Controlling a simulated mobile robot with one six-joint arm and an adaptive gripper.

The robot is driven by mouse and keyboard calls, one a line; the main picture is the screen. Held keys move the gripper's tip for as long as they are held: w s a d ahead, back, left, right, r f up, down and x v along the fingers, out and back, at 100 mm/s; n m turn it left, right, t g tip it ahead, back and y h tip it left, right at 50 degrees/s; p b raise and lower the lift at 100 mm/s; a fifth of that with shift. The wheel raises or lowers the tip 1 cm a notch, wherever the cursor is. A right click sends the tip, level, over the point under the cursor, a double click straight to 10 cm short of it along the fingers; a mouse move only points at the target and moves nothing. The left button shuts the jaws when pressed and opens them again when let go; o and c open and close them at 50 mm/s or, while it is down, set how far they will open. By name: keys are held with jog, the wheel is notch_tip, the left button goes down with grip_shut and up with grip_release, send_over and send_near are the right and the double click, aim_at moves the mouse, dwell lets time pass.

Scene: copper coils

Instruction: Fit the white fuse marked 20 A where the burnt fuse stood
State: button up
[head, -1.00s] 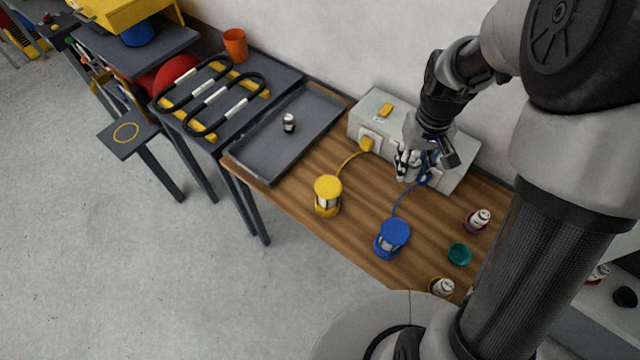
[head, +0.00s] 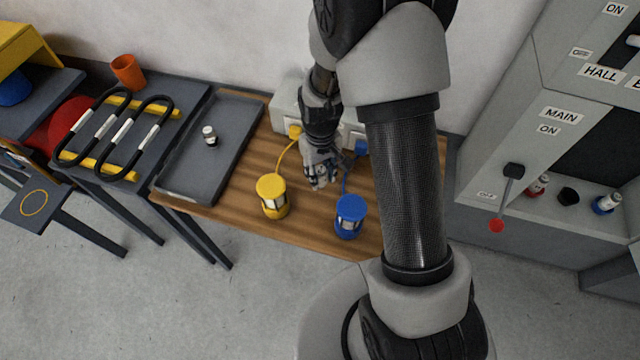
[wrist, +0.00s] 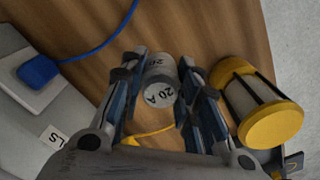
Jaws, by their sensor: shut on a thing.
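My gripper (head: 320,182) is over the wooden table, between the yellow and blue lanterns. In the wrist view my gripper (wrist: 156,92) is shut on the white fuse (wrist: 159,84), whose 20 A marking shows. In the head view my fingers mostly hide this fuse. On the grey panel at the right, a black socket (head: 568,196) shows no white fuse in it. It stands between a red-based fuse (head: 538,185) and a blue-based fuse (head: 607,203). A small white and black fuse-like piece (head: 210,136) lies in the grey tray (head: 178,187); its marking is unreadable.
The yellow lantern (head: 271,197) and blue lantern (head: 349,217) stand on the table, corded to a grey socket box (head: 287,97). A lever with a red knob (head: 496,226) hangs down in front of the panel. My arm hides the table's right part.

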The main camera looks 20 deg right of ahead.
aim_at(320, 183)
jog(key=shift+f+b, duration=0.65)
jog(key=shift+f, duration=1.6)
jog(key=shift+f, duration=0.2)
jog(key=o, duration=1.1)
jog(key=shift+c, duration=0.2)
jog(key=shift+r, duration=0.1)
